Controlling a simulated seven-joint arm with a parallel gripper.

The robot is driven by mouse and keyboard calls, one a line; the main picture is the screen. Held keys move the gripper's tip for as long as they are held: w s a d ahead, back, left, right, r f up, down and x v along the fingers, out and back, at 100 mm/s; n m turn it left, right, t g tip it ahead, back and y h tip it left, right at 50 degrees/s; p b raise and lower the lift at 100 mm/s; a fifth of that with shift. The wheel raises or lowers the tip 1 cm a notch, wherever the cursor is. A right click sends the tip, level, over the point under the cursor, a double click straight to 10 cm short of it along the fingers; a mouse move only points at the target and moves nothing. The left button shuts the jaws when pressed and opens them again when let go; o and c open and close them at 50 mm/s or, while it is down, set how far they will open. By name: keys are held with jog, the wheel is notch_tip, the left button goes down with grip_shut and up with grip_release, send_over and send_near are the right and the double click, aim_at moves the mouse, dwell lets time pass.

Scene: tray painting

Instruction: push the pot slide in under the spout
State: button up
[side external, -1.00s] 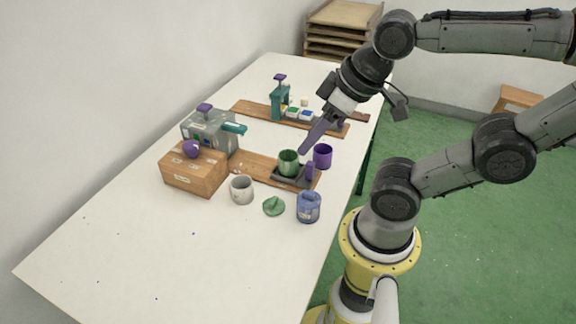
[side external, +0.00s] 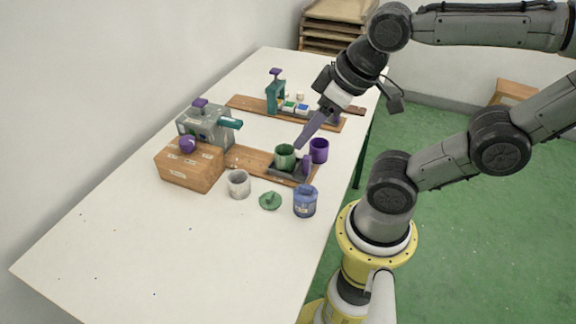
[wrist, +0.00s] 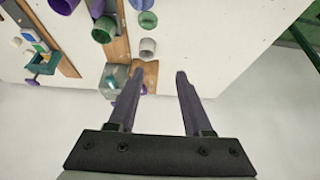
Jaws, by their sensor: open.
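The green pot (side external: 285,157) stands upright on the dark slide (side external: 283,172), on the right part of the wooden board (side external: 250,158). A purple handle (side external: 307,166) rises at the slide's right end. The teal spout (side external: 232,124) sticks out of the grey machine (side external: 205,127), to the left of the pot. My gripper (side external: 298,147) is by the pot's upper right in the side view; contact cannot be told. In the wrist view my gripper (wrist: 154,76) is open with nothing between its fingers, and the green pot (wrist: 103,31) lies beyond them to the left.
A purple cup (side external: 319,150) stands right of the pot. A pale cup (side external: 238,184), a green lid (side external: 270,201) and a blue canister (side external: 305,201) stand in front. A wooden box (side external: 188,168) sits before the machine. The table's near left is clear.

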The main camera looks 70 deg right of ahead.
jog(key=shift+o, duration=0.6)
jog(key=g, duration=0.6)
send_over(307, 157)
notch_tip(307, 157, down, 8)
jog(key=f, duration=0.1)
notch_tip(307, 157, down, 13)
jog(key=shift+f, duration=0.1)
grip_shut()
